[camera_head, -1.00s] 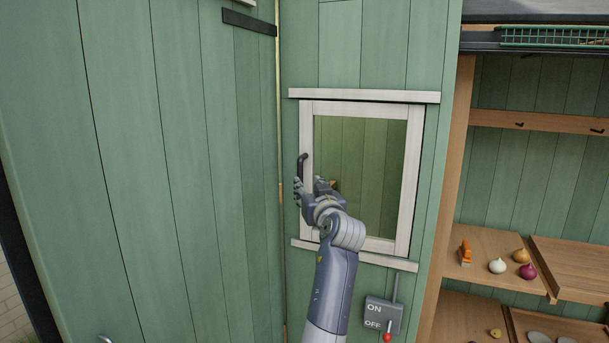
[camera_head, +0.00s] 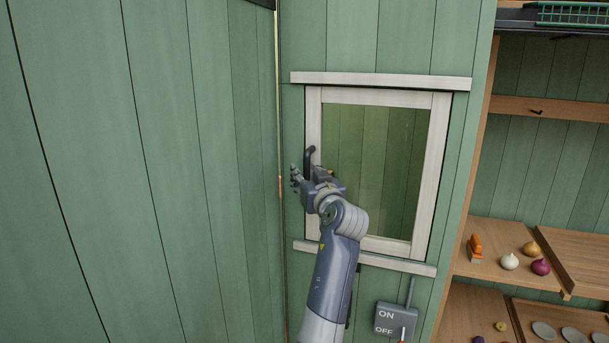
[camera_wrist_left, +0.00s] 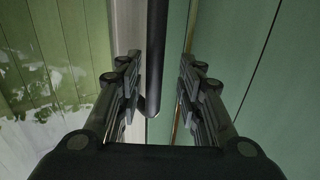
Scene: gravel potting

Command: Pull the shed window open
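The shed window (camera_head: 428,185) has a white frame and a glass pane, set in a green plank wall. It looks shut in the head view. Its dark bar handle (camera_head: 309,156) is on the left side of the frame. My left gripper (camera_head: 306,178) is at the handle's lower part, in front of the frame. In the left wrist view the handle (camera_wrist_left: 156,60) stands upright between the two open fingers of my left gripper (camera_wrist_left: 160,95), with a gap to the right finger. The handle's lower end shows between the fingertips. My right gripper is not in view.
A grey ON/OFF switch box (camera_head: 395,320) is on the wall below the window. A wooden shelf (camera_head: 490,236) on the right holds onions and an orange-handled brush (camera_head: 475,247). A green plank wall (camera_head: 130,190) stands close on the left.

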